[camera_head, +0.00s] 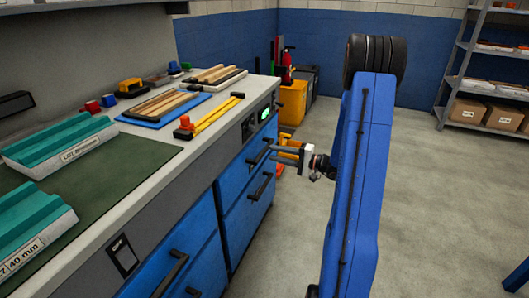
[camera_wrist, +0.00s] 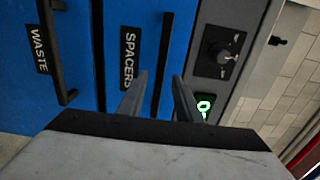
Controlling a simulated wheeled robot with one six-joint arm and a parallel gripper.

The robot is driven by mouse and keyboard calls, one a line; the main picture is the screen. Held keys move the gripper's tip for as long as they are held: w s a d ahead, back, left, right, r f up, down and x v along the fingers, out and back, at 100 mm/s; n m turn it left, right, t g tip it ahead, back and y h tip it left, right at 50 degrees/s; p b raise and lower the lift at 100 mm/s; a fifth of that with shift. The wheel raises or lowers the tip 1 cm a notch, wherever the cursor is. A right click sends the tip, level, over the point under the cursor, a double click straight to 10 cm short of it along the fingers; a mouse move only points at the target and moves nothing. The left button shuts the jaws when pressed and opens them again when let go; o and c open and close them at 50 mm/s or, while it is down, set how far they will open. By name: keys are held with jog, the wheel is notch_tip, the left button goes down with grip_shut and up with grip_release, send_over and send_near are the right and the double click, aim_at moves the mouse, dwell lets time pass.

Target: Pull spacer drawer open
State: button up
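The spacer drawer (camera_wrist: 116,85), blue with a black "SPACERS" label, is in the wrist view. It is the upper blue front (camera_head: 240,167) at the cabinet's far end in the head view and looks closed. Its black bar handle (camera_wrist: 164,50) also shows in the head view (camera_head: 259,151). My gripper (camera_wrist: 158,85) is open, with one grey finger on each side of the handle in the wrist view. In the head view my gripper (camera_head: 275,147) is close to the handle. I cannot tell whether the fingers touch it. The handle's lower end is partly hidden.
The waste drawer (camera_wrist: 40,65) with its black handle (camera_head: 262,187) is just below. A dark panel with a knob (camera_wrist: 218,50) and a lit green switch (camera_wrist: 204,105) is above. The bench top holds teal blocks (camera_head: 60,142) and wooden strips (camera_head: 160,104). The floor (camera_head: 440,210) at right is clear.

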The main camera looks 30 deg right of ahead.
aim_at(266, 151)
jog(key=shift+x, duration=2.8)
grip_shut()
